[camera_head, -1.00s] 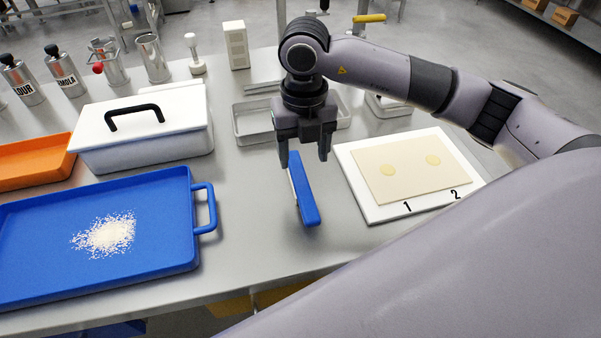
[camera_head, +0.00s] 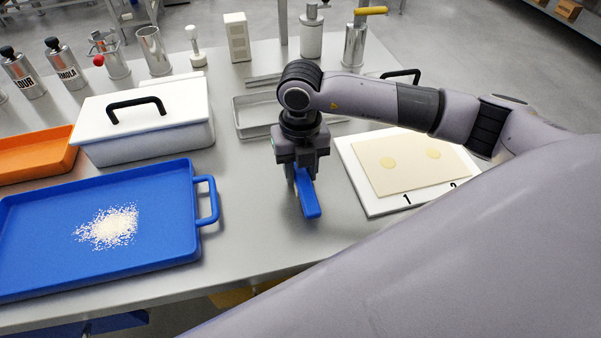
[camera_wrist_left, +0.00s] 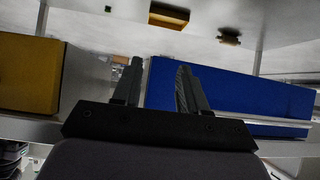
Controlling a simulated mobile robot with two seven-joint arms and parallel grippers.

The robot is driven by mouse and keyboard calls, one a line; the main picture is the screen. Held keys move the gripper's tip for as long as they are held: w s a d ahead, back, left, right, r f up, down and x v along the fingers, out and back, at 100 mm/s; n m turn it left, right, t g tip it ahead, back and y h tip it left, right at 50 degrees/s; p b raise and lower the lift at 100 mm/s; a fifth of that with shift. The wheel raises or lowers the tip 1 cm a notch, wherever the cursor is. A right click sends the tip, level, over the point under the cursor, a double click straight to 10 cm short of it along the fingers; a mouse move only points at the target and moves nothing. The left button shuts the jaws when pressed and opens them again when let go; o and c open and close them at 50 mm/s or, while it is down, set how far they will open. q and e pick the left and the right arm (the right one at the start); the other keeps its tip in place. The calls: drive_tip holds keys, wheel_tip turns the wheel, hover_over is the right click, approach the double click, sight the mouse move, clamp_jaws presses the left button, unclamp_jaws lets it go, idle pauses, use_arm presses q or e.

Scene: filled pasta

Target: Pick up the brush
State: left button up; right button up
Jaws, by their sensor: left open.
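The brush (camera_head: 309,197), with a blue back and a paler strip along its left side, is near the middle of the steel table in the head view. My right gripper (camera_head: 302,178) is right over its far end, pointing down, with its fingers beside the brush. The fingers and that end of the brush overlap, so whether they grip it is unclear. My left gripper (camera_wrist_left: 158,82) shows in the left wrist view, its two fingers apart with nothing seen between them. It is outside the head view.
A blue tray (camera_head: 40,275) with a pale crumbly heap lies at left, its handle toward the brush. A white board (camera_head: 372,208) with a dough sheet is at right. A lidded white box (camera_head: 150,150) and metal pan (camera_head: 245,125) stand behind. Bare table lies in front of the brush.

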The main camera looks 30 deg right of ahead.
drive_tip(key=shift+r, duration=0.1)
wheel_tip(320, 180, up, 20)
drive_tip(key=shift+p, duration=0.35)
idle(0.4)
drive_tip(key=shift+o, duration=1)
drive_tip(key=shift+c, duration=0.4)
